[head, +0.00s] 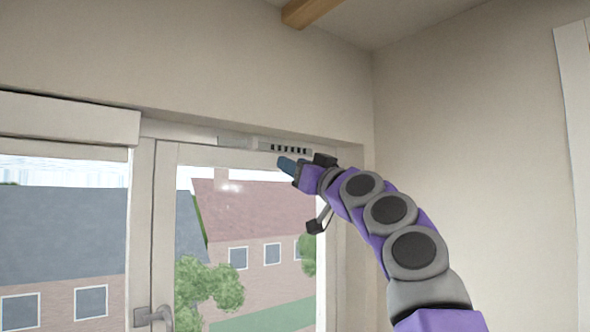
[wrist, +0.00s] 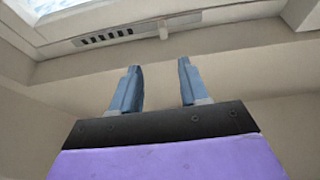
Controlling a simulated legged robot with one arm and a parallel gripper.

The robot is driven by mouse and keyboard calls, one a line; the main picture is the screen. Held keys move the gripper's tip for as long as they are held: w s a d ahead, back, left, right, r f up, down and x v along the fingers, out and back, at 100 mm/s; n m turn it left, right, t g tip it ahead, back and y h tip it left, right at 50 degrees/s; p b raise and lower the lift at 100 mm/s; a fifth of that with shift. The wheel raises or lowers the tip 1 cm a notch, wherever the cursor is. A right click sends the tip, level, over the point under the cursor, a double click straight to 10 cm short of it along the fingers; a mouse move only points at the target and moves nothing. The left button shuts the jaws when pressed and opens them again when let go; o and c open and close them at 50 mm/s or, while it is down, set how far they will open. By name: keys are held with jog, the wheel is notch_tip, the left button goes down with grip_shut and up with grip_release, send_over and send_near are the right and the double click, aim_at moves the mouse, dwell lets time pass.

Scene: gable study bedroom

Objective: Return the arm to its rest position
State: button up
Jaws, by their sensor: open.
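My arm reaches up from the lower right of the head view toward the top of the window. My gripper (head: 284,163) is near the vent strip (head: 291,149) above the window. In the wrist view my gripper (wrist: 160,82) shows two blue fingers spread apart with nothing between them. The vent strip (wrist: 105,37) with its dark slots also shows beyond the fingers in the wrist view, with a small pale tab on it. I cannot tell whether a fingertip touches the strip.
The window frame (head: 143,230) with a handle (head: 152,317) is at left. A blind box (head: 65,118) sits above the left pane. A wooden beam (head: 308,11) crosses the ceiling. The wall (head: 470,140) at right is bare, with a pale upright board (head: 573,130) at the edge.

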jog(key=s+a+f+m+g+h, duration=0.1)
jog(key=a+f+g+h, duration=0.15)
jog(key=f, duration=0.75)
jog(key=s+a+f+m+g+h, duration=0.1)
jog(key=f+m+g, duration=0.15)
jog(key=f, duration=0.75)
jog(key=s+d+f+g+h+b, duration=0.1)
jog(key=s+f+g+h, duration=0.15)
jog(key=s+f, duration=0.45)
jog(key=s+f+g+h+b, duration=0.1)
jog(key=s+f+g, duration=0.2)
jog(key=f, duration=0.7)
jog(key=s+d+f+m+g+h, duration=0.1)
jog(key=s+d+f+g+h, duration=0.1)
jog(key=s+f, duration=0.7)
jog(key=s+d+f+m+g+h, duration=0.1)
jog(key=s+d+f+g, duration=0.3)
jog(key=s+f, duration=0.6)
jog(key=s+d+f+m+g+h, duration=0.1)
jog(key=s+d+f+g, duration=0.3)
jog(key=s+f, duration=0.5)
jog(key=s+d+h, duration=0.1)
jog(key=s, duration=0.7)
jog(key=shift+s+f+h+b, duration=0.15)
jog(key=shift+f+h+b, duration=0.15)
jog(key=shift+f+b, duration=0.05)
